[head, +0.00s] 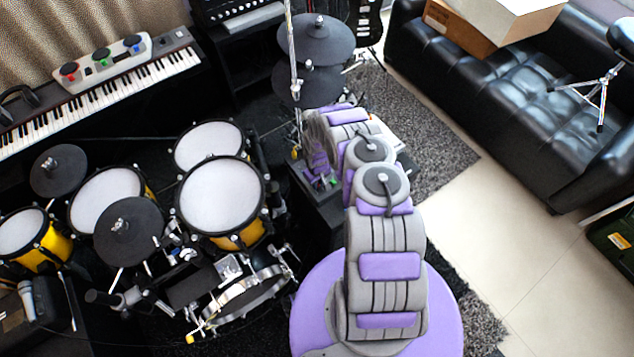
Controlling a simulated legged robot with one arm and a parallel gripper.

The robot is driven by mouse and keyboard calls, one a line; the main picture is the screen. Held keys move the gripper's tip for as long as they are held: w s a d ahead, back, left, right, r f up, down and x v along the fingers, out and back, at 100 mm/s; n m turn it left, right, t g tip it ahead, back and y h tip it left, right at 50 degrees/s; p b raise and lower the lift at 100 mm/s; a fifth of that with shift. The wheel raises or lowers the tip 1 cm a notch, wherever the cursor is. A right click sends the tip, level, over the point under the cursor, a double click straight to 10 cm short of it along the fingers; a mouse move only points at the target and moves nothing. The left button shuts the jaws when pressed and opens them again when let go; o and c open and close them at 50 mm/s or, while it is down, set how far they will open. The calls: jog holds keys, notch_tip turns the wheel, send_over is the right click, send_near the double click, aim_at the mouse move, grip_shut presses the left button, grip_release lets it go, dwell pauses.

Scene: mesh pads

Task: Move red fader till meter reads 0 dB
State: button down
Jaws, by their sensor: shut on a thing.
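My arm reaches away from its purple base to a dark box-like stand in the middle of the head view. My gripper (322,182) points down at the top of this stand (318,208), with purple fingers. It is shut on what seems to be the red fader, which the fingers and wrist hide. Small green and reddish spots show around the fingertips, too small to make out. I cannot make out a meter or its reading.
A drum kit with white heads (222,195) and dark cymbal pads (128,230) stands close on the left. A keyboard (100,95) carries a grey box with coloured knobs (103,58). A black sofa (500,90) stands at the right; the pale floor (530,240) before it is clear.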

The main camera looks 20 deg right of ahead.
aim_at(320, 189)
jog(key=shift+s+d+r, duration=0.1)
jog(key=shift+s+d, duration=0.05)
jog(key=shift+s, duration=0.2)
jog(key=shift+s+p, duration=0.4)
jog(key=shift+s, duration=0.05)
jog(key=shift+w, duration=0.1)
jog(key=c, duration=1.1)
grip_release()
jog(key=shift+o, duration=0.2)
notch_tip(320, 189, up, 17)
jog(key=p, duration=0.4)
jog(key=shift+r, duration=0.15)
